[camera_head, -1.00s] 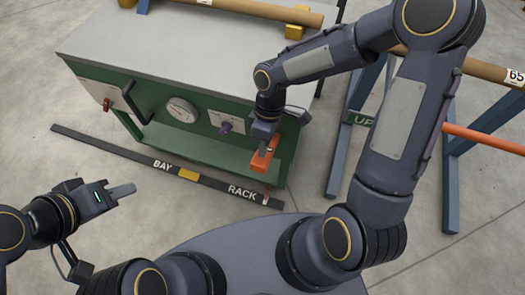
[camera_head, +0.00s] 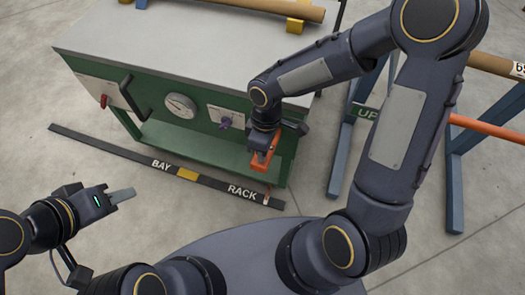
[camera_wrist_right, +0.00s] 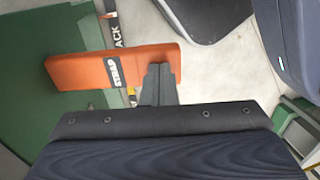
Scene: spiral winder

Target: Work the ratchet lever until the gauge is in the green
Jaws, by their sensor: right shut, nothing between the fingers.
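The orange lever (camera_head: 264,158), labelled STRAP in the right wrist view (camera_wrist_right: 75,88), stands out at the right front of the green machine (camera_head: 160,137). The round gauge (camera_head: 180,106) is on the machine's front; its needle is too small to read. My right gripper (camera_head: 266,152) is at the lever. In the right wrist view its shut, empty fingers (camera_wrist_right: 158,82) overlap the lever's right end; I cannot tell whether they touch it. My left gripper (camera_head: 122,194) is at the lower left, away from the machine; its finger gap cannot be made out.
A purple knob (camera_head: 225,122), a black handle (camera_head: 131,97) and a red switch (camera_head: 103,101) are on the machine's front. A blue stand (camera_head: 453,180) with an orange bar (camera_head: 490,134) is at the right.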

